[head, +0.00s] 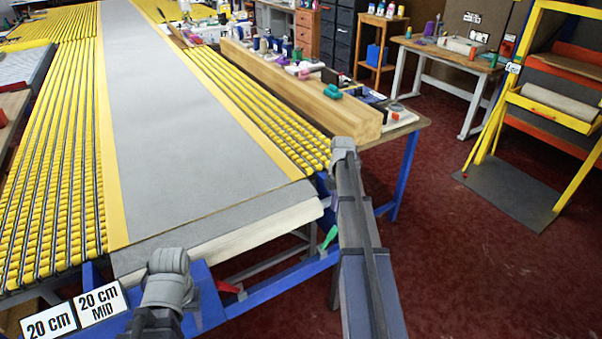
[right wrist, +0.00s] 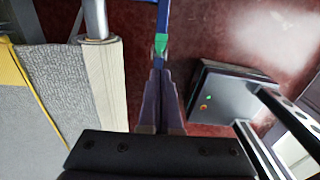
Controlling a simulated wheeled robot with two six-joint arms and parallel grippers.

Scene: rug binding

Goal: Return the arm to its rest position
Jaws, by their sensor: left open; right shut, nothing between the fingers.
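My right arm (head: 365,255) comes up from the bottom of the head view, with its grey joint (head: 343,148) beside the front right corner of the long table. My right gripper (right wrist: 160,80) shows in the right wrist view, its dark fingers shut with nothing between them. The fingers point over the red floor toward a green part (right wrist: 160,43) on a blue bar, apparently some way beyond the tips. My left arm (head: 165,290) shows only at the bottom of the head view as a grey joint; I cannot see its fingers.
A grey rug (head: 165,110) with yellow edges lies along the table between yellow roller rows (head: 50,190). A pale roll (right wrist: 105,80) is close left of my right gripper. A wooden beam (head: 310,90) lies along the table's right. Red floor (head: 440,260) is open at right, before a yellow rack (head: 545,100).

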